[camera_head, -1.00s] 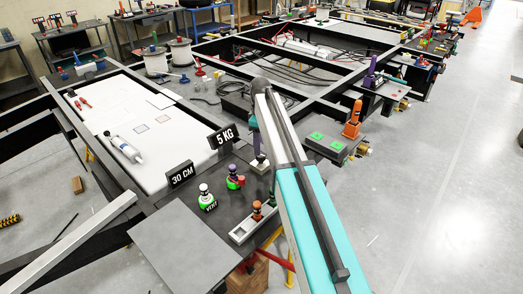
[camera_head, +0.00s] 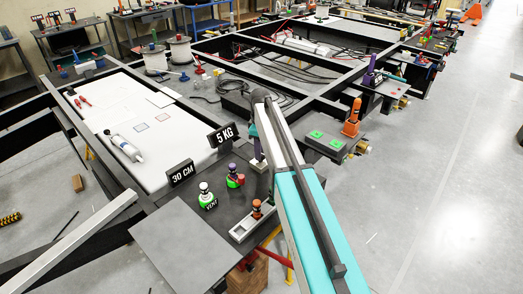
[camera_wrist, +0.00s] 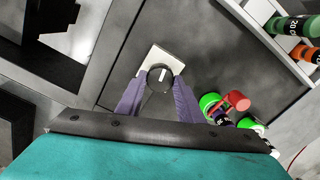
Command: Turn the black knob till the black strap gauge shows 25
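The black knob (camera_wrist: 159,79), with a white pointer mark, sits on a pale square plate in the wrist view. The purple fingers of my gripper (camera_wrist: 159,90) stand on either side of it, close to its edges. I cannot tell whether they touch it. In the head view my gripper (camera_head: 257,150) reaches down to the pale plate (camera_head: 258,164) on the dark worktop, and the knob is hidden there. Two black signs stand behind it, reading 5 KG (camera_head: 222,136) and 30 CM (camera_head: 181,173). I cannot make out a strap gauge or its reading.
A green bottle with a white top (camera_head: 207,197) and a green, red and purple item (camera_head: 235,177) stand left of my gripper. A grey holder (camera_head: 250,222) with an orange item is nearer. A white panel (camera_head: 140,130) lies behind the signs.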

